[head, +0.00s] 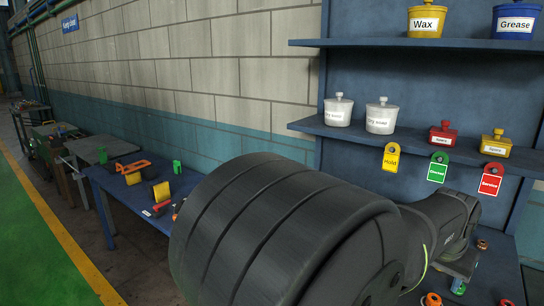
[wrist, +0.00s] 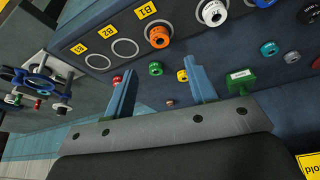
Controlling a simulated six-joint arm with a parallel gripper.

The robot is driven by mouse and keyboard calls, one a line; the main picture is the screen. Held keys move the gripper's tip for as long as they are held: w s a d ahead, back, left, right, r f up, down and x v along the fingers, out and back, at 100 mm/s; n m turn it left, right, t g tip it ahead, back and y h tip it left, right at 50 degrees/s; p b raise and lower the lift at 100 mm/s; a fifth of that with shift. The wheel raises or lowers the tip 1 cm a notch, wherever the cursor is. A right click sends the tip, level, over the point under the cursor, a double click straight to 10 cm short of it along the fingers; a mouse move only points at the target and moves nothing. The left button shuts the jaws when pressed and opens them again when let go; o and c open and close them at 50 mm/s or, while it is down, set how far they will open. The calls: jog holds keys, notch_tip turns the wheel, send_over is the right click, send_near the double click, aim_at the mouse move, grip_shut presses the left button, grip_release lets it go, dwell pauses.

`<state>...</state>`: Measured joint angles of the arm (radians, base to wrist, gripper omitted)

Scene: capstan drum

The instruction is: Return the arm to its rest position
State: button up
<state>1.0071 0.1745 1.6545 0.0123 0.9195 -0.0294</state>
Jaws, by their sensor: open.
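In the wrist view my gripper (wrist: 161,85) shows two blue fingers spread well apart, with nothing held between them. Beyond them is a dark blue surface with small coloured knob-like pieces, among them an orange one (wrist: 157,36) by the label B1, a yellow one (wrist: 182,75) and a green one (wrist: 240,80). The fingers look apart from these, but the depth is hard to judge. In the head view my dark arm fills the lower middle and reaches right, hiding much of the bench there.
The blue shelf unit (head: 306,125) at right carries white pots (head: 338,109), a red pot (head: 443,133) and a yellow pot (head: 496,143). Hold (head: 391,158), green (head: 438,168) and red tags hang below. A blue table (head: 110,212) stands left. A blue-wheeled fixture (wrist: 40,85) shows in the wrist view.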

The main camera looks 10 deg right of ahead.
jog(key=x, duration=0.9)
jog(key=shift+d+f, duration=0.1)
jog(key=shift+f, duration=0.3)
jog(key=shift+w+d, duration=0.15)
notch_tip(320, 180, up, 4)
jog(key=shift+f, duration=0.2)
jog(key=s+r, duration=0.7)
jog(key=s, duration=0.4)
jog(key=m+g, duration=0.1)
jog(key=m, duration=0.2)
send_over(435, 297)
jog(key=s+d, duration=0.2)
jog(key=d, duration=0.1)
jog(key=f, duration=0.1)
jog(key=w+f, duration=0.2)
jog(key=w, duration=0.1)
jog(key=w+a+f, duration=0.1)
jog(key=w+f, duration=0.1)
jog(key=w, duration=0.2)
jog(key=w+a+f, duration=0.1)
jog(key=w+f, duration=0.2)
jog(key=w, duration=0.1)
jog(key=shift+w, duration=0.1)
jog(key=shift+w+f+h, duration=0.25)
jog(key=shift+f+h, duration=0.05)
jog(key=shift+f, duration=0.1)
